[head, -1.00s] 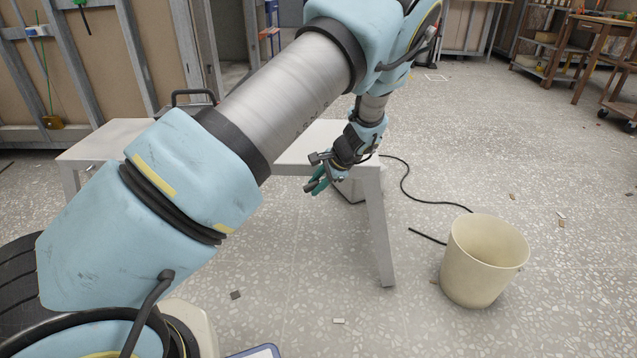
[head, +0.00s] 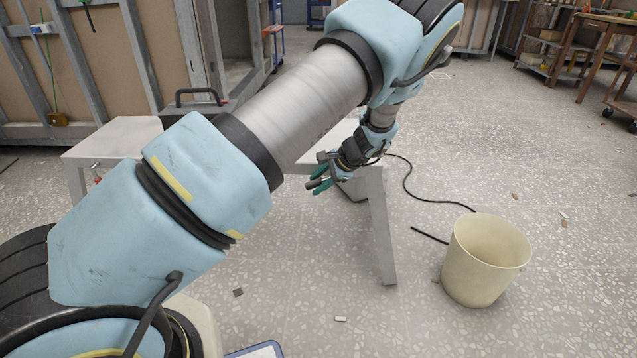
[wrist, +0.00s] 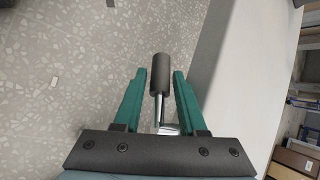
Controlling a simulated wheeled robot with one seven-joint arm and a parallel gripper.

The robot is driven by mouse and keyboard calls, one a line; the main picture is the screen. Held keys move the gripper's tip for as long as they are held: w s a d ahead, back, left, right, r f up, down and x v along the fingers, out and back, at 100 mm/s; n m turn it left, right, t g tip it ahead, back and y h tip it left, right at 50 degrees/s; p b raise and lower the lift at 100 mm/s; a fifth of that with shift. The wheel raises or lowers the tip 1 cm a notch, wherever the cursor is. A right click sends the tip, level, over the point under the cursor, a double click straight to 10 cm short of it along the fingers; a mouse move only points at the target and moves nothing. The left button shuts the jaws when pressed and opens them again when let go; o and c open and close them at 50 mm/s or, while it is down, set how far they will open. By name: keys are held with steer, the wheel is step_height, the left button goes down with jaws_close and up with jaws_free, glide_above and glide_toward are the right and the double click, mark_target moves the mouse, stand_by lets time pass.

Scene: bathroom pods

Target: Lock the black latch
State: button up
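The black latch handle (wrist: 160,74) shows in the wrist view as a dark cylinder on a thin metal rod, beside the pale table side. My gripper (wrist: 160,76) has its two green fingers on either side of the handle, with a gap visible on both sides. It is open and not closed on the handle. In the head view my gripper (head: 318,180) is low at the near right corner of the white table (head: 378,215). The latch's mount is mostly hidden by the gripper body in the wrist view.
A cream bin (head: 484,262) stands on the floor to the right, with a black cable (head: 425,200) near it. A small red part (head: 97,179) shows at the table's left side. My arm covers much of the table. The floor in front is mostly clear.

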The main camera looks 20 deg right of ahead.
steer(key=p+v, duration=0.2)
steer(key=v, duration=0.8)
steer(key=shift+s+d+r, duration=0.2)
steer(key=shift+s+r, duration=0.05)
